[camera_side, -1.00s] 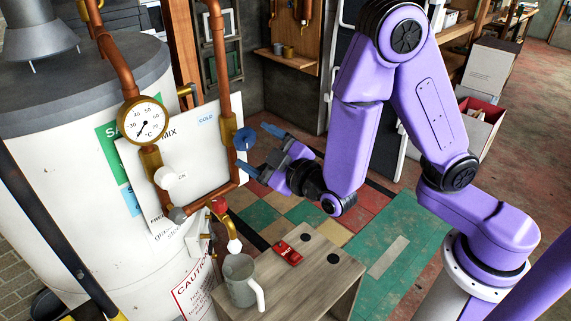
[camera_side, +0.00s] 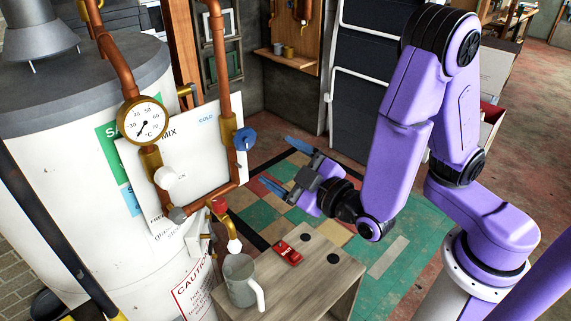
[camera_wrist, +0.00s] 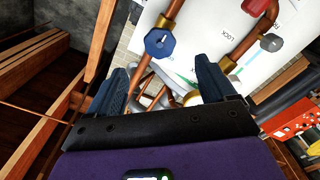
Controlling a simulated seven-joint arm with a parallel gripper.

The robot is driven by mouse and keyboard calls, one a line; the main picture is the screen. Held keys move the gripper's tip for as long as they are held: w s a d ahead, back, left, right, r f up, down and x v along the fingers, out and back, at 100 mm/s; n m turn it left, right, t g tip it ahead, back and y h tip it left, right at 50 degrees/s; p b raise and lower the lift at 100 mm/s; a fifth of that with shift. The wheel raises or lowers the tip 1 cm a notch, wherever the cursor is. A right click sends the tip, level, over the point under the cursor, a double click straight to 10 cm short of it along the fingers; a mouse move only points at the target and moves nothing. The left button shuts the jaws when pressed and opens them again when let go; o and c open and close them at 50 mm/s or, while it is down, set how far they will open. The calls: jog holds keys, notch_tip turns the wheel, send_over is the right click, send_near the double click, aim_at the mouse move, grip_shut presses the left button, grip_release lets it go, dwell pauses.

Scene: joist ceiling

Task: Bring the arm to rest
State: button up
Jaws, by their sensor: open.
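My gripper (camera_side: 285,163) is open and empty, held in the air to the right of the copper pipes and above the floor behind the small table. Its blue fingers point left and up in the side view. The blue valve knob (camera_side: 245,139) on the pipe is left of the fingertips, with a gap between. In the wrist view my gripper (camera_wrist: 167,90) shows both fingers spread wide, with the blue knob (camera_wrist: 160,42) beyond them and nothing between them that I can tell is held.
A white tank (camera_side: 70,180) with a gauge (camera_side: 142,122) stands at left. A small wooden table (camera_side: 315,270) holds a grey-green mug (camera_side: 240,282) under a brass tap (camera_side: 232,236), and a red item (camera_side: 288,252). Tiled floor right of the table is open.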

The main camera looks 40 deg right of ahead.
dwell(0.4)
jog(key=s+a+f+g+y, duration=0.4)
jog(key=a+g+y, duration=0.2)
jog(key=g, duration=0.2)
jog(key=s+n+g+y, duration=0.1)
jog(key=s+n+g, duration=0.1)
jog(key=s+g, duration=0.5)
jog(key=s+d+r+n+g+h, duration=0.1)
jog(key=s+d+h, duration=0.2)
jog(key=d, duration=0.5)
jog(key=s+d+r+n+g+h, duration=0.1)
jog(key=s+d+h, duration=0.2)
jog(key=s+d, duration=0.3)
jog(key=d, duration=0.3)
jog(key=shift+d+r+n+g+h, duration=0.25)
jog(key=shift+n+g+h, duration=0.05)
jog(key=shift+g, duration=0.1)
